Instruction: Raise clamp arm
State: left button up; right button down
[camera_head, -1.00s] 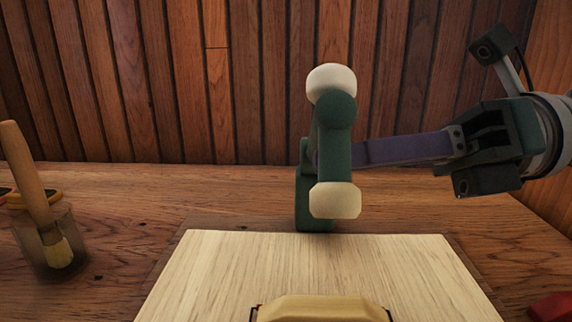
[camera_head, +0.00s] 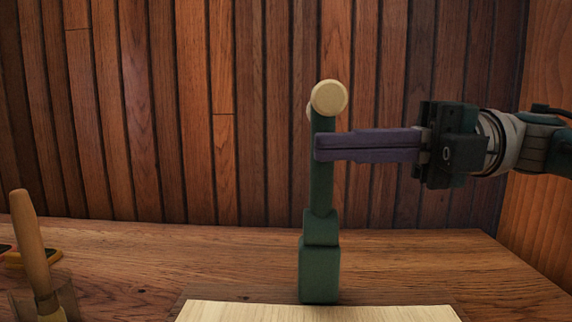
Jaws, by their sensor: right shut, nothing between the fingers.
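The green clamp (camera_head: 319,270) stands at the back edge of the pale board. Its clamp arm (camera_head: 321,180) points straight up, with a round cream pad (camera_head: 329,98) at the top facing me. A second cream part shows just behind that pad, mostly hidden. My right gripper (camera_head: 318,147) comes in from the right with its long purple fingers shut and nothing between them. The fingertips overlap the upper part of the clamp arm, just below the pad. I cannot tell whether they touch it. My left gripper is not in view.
The pale wooden board (camera_head: 320,313) lies on the brown workbench (camera_head: 190,262) at the bottom. A plank wall (camera_head: 170,120) closes off the back. The bench between jar and clamp is clear.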

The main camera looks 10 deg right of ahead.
jog(key=shift+w+d+r+m, duration=0.15)
jog(key=shift+w+d+m, duration=0.05)
jog(key=shift+w+m, duration=0.5)
jog(key=s+d+b, duration=0.1)
jog(key=d+b, duration=0.2)
jog(key=d, duration=0.7)
jog(key=shift+s+b, duration=0.25)
jog(key=shift+b, duration=0.15)
jog(key=shift+a, duration=0.1)
